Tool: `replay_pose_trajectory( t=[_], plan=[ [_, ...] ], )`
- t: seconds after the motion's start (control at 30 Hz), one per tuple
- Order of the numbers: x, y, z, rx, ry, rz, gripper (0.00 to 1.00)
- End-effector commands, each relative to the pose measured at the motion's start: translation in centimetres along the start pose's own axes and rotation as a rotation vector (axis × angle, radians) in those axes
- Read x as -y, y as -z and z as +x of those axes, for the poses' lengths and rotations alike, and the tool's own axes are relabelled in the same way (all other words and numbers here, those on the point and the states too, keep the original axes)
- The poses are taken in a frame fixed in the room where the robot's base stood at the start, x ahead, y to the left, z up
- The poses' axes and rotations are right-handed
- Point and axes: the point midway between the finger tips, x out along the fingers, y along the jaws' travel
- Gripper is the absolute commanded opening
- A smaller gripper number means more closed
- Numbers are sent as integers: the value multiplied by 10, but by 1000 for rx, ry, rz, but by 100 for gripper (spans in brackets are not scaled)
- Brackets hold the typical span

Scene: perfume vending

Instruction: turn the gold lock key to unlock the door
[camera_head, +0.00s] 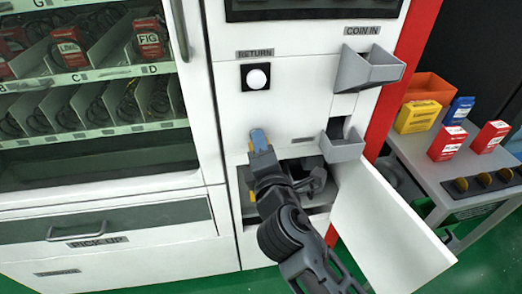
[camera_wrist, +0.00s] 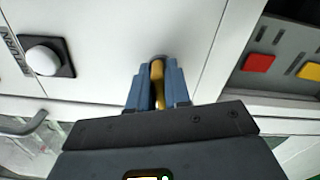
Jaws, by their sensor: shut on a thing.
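The gold key (camera_wrist: 157,76) shows in the wrist view between the two blue fingers of my gripper (camera_wrist: 157,88), against the white machine front. My gripper (camera_head: 259,141) is shut on it, and the fingers hide much of the key. In the head view my gripper is at the white panel below the RETURN button. A white door (camera_head: 385,225) at the lower right of the panel stands swung open. Behind it is an open compartment (camera_head: 318,165), partly hidden by my arm.
The white RETURN button (camera_head: 257,79) is above my gripper. The grey COIN IN chute (camera_head: 366,68) and a lower grey chute (camera_head: 342,147) jut out at the right. A side table (camera_head: 418,150) bears several coloured boxes. Red and yellow buttons (camera_wrist: 259,62) show right of my gripper.

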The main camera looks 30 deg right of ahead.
Motion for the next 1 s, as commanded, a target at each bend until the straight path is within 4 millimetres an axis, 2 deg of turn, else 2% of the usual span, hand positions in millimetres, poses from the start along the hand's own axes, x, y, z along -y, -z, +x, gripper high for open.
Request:
replay_pose_trajectory(
  t=[0.03, 0.43, 1.0],
  plan=[
    [4, 1, 0, 1, 1, 36, 0],
    [4, 0, 0, 1, 2, 263, 0],
    [3, 0, 0, 2, 4, 316, 0]
  ],
)
